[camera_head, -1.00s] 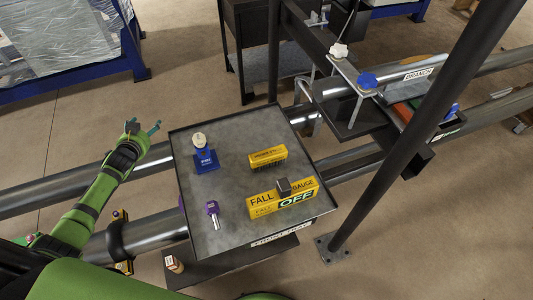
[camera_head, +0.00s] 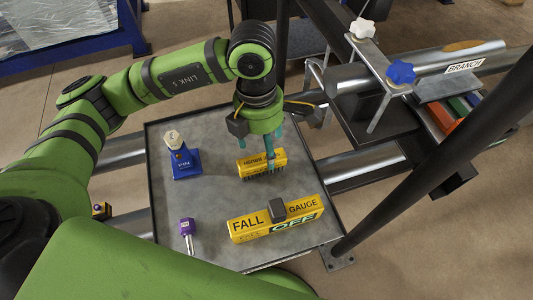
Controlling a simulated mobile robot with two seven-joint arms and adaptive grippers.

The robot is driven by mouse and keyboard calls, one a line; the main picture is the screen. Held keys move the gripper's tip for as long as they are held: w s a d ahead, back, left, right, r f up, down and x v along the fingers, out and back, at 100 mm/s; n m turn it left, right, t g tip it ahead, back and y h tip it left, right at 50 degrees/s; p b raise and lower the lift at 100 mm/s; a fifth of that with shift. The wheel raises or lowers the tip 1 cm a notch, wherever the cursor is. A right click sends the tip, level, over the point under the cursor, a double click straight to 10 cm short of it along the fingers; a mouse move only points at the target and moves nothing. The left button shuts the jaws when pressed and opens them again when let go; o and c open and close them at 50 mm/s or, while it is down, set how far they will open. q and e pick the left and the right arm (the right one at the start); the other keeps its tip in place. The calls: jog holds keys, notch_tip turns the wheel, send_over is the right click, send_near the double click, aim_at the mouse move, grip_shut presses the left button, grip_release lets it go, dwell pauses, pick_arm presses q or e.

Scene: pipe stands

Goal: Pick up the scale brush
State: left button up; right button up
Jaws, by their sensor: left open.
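The scale brush (camera_head: 252,168) is a yellow block with dark bristles below and dark lettering on its side. It sits on the grey tray (camera_head: 200,218) near its middle. My left gripper (camera_head: 261,152) is above the brush, pointing down. My right gripper is not in view.
A yellow fall gauge block (camera_head: 300,210) with a dark knob lies nearer on the tray. A blue block with a pale knob (camera_head: 183,160) stands at left, and a purple-headed tool (camera_head: 187,230) lies in front. A dark post (camera_head: 440,160) rises at right.

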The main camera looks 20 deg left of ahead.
aim_at(261, 156)
pick_arm(q)
jog(key=shift+w+a+f+y, duration=0.2)
jog(key=shift+a+y, duration=0.1)
jog(key=shift+a, duration=0.2)
jog(key=shift+a+f+t+p, duration=0.1)
jog(key=shift+f+t+p, duration=0.15)
jog(key=shift+t+p, duration=0.05)
jog(key=f, duration=0.1)
jog(key=f+p, duration=0.1)
jog(key=f, duration=0.1)
jog(key=f+p, duration=0.1)
jog(key=f, duration=0.1)
jog(key=shift+s+d+f, duration=0.15)
jog(key=shift+s+d, duration=0.05)
jog(key=shift+d, duration=0.05)
jog(key=shift+f, duration=0.4)
jog(key=shift+c, duration=0.9)
jog(key=c, duration=1.1)
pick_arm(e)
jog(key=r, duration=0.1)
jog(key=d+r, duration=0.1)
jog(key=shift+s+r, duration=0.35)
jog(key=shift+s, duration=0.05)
